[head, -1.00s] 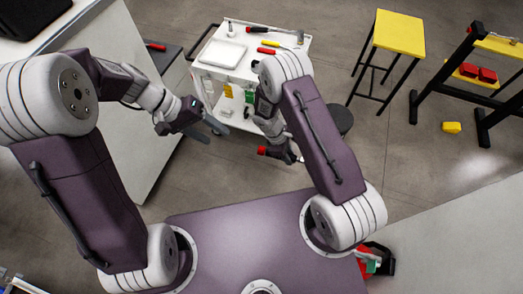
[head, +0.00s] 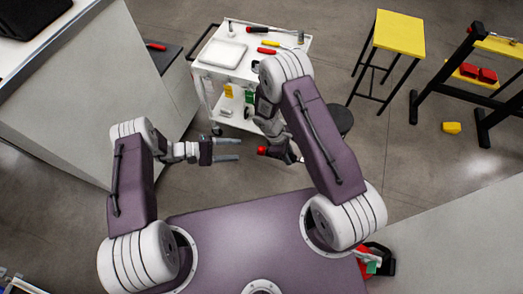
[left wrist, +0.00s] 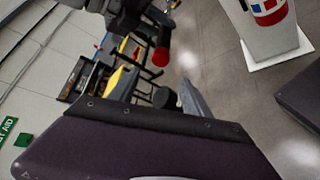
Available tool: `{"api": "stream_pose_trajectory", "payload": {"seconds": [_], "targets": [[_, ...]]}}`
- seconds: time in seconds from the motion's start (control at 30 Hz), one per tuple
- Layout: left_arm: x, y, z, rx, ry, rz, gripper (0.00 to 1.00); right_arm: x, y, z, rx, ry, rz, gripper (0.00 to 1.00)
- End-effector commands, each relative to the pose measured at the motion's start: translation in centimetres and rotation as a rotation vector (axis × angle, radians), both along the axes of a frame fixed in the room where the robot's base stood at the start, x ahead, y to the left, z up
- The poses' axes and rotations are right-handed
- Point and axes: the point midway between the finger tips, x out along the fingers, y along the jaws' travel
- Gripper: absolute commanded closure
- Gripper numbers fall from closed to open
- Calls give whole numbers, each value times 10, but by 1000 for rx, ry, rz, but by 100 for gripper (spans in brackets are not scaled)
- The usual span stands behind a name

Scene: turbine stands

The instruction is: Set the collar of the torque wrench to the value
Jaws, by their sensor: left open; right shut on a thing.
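The torque wrench shows as a short dark handle with a red end (head: 262,150) in the head view. My right gripper (head: 291,156) is shut on it and holds it above the floor in front of the cart; the arm hides the rest of the wrench. The red end points left, toward my left gripper (head: 238,150), which is open and empty with a small gap between them. The collar's scale and value are too small to read.
A white cart (head: 225,72) behind carries a tray, a hammer and screwdrivers. A yellow stool (head: 399,33) and a dark stand (head: 466,60) with red parts are at right. A grey cabinet (head: 80,100) stands at left.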

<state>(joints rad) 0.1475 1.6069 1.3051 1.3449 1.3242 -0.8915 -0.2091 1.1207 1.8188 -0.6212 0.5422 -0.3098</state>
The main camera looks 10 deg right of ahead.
Motion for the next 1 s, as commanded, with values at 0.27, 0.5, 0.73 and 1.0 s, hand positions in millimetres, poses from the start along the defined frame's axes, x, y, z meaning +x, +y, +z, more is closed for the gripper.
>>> {"api": "stream_pose_trajectory", "payload": {"seconds": [0.27,0.5,0.73,1.0], "targets": [[0,-15,-4,1,-1,-2,44,0,0,1,-1,0,0,100],[-1,-51,-14,1,-1,-2,44,0,0,1,-1,0,0,100],[0,-72,-21,1,-2,0,44,0,0,1,-1,0,0,100],[0,-76,-22,2,-1,1,44,0,0,1,-1,0,0,100]]}}
